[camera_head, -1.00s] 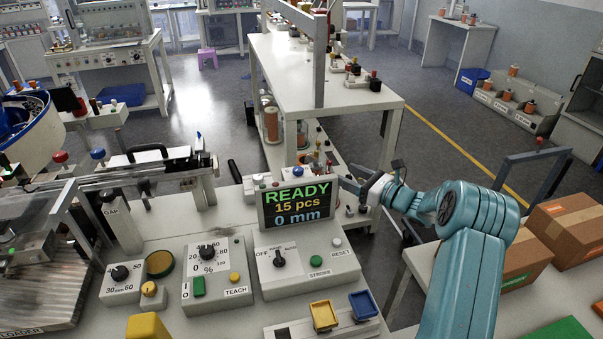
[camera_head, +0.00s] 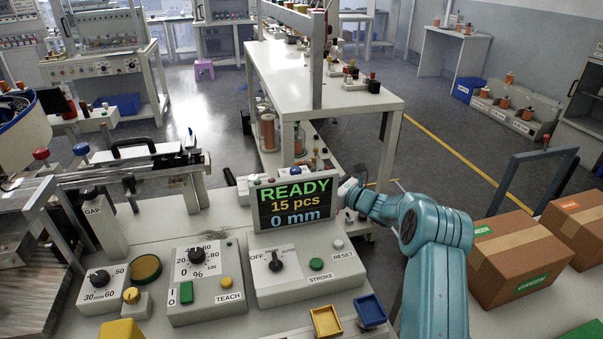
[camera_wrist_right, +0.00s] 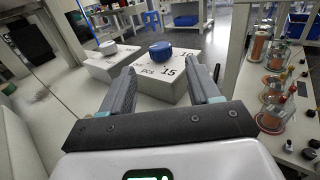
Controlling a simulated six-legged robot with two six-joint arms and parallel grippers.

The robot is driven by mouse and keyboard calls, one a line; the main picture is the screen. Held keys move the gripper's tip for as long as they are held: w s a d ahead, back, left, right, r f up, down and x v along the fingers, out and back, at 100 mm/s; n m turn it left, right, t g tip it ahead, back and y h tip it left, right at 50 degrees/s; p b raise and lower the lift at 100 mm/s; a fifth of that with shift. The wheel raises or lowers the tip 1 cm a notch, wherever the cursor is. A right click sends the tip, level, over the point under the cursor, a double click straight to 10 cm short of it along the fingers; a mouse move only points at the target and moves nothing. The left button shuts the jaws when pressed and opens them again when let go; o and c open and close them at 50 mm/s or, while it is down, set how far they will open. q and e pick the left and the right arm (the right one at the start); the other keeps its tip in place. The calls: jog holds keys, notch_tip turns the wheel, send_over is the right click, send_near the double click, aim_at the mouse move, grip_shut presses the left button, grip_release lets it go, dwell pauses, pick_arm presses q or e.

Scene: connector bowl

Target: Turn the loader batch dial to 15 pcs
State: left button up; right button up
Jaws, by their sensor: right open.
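In the right wrist view, a blue dial knob (camera_wrist_right: 160,50) sits on a white box (camera_wrist_right: 148,88) marked PCS, with 10 and 15 printed beside it. My right gripper (camera_wrist_right: 162,76) is open and empty. The knob lies ahead of its fingers, apart from them. In the head view my right wrist is behind the right edge of the display (camera_head: 296,205), and the fingers are hidden. The display reads READY, 15 pcs, 0 mm. My left gripper is in neither view.
A second white box with a grey knob (camera_wrist_right: 107,47) stands left of the blue one. The front panel holds a selector knob (camera_head: 275,262), a percent dial (camera_head: 196,255) and yellow (camera_head: 326,320) and blue (camera_head: 369,310) trays. Cardboard boxes (camera_head: 520,258) stand at right.

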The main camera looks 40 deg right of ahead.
aim_at(300, 172)
jog(key=w, duration=0.4)
jog(key=w+a, duration=0.1)
jog(key=w, duration=0.1)
jog(key=shift+w, duration=0.25)
jog(key=c, duration=1)
jog(key=m+h+b, duration=0.1)
jog(key=b, duration=0.1)
jog(key=shift+a+h+b, duration=0.1)
jog(key=shift+h+b, duration=0.3)
jog(key=shift+c, duration=0.2)
jog(key=shift+r+m+h, duration=0.1)
jog(key=shift+m+h, duration=0.2)
jog(key=shift+h, duration=0.1)
